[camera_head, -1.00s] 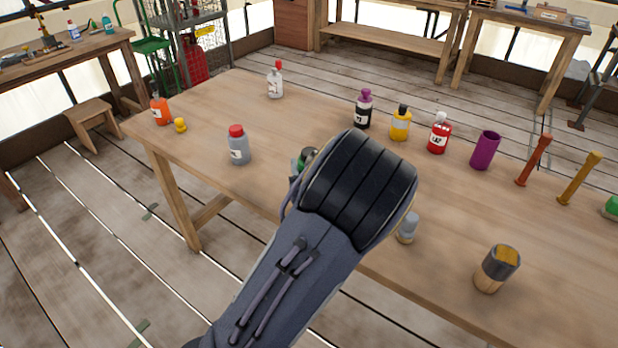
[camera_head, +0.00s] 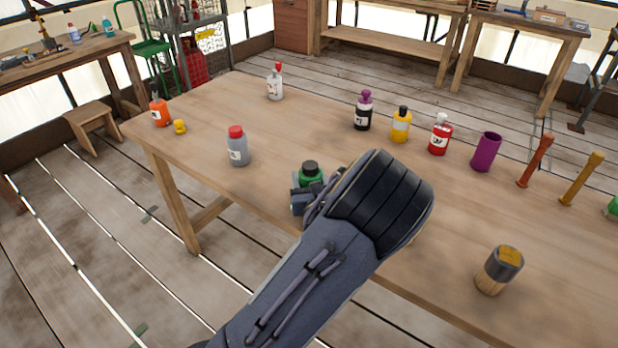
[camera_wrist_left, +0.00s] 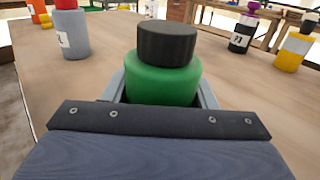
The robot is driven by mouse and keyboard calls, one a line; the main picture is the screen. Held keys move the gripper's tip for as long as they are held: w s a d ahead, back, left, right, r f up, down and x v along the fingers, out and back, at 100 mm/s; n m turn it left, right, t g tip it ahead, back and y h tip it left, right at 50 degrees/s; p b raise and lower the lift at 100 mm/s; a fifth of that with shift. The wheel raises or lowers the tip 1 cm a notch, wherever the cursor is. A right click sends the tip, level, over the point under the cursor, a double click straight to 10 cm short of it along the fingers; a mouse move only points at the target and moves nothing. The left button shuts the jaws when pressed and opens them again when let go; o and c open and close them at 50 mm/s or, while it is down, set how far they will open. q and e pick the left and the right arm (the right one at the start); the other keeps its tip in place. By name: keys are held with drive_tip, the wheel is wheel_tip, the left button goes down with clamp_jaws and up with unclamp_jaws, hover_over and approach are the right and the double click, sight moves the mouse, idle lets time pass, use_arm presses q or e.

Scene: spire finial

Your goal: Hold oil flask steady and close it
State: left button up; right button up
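A green flask (camera_head: 312,176) with a black cap (camera_head: 311,166) is at the near edge of the wooden table; I take it for the oil flask. The cap sits on its top; whether it is fully tight I cannot tell. In the left wrist view the flask (camera_wrist_left: 163,80) is upright under its wide black cap (camera_wrist_left: 167,43). My left gripper (camera_head: 308,196) has one finger on each side of the flask, close against it, and appears shut on it. The flask's lower part is hidden by the gripper. My right gripper is in neither view.
A grey bottle (camera_head: 238,148) with a red cap stands left of the flask. Black (camera_head: 363,112), yellow (camera_head: 400,127) and red (camera_head: 440,138) bottles stand farther right, with a purple cup (camera_head: 486,152). A wood-and-dark cylinder (camera_head: 499,270) stands near the front edge. The table behind the flask is clear.

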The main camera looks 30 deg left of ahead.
use_arm(q)
drive_tip(key=o, duration=0.4)
drive_tip(key=shift+r, duration=0.3)
drive_tip(key=v, duration=1.2)
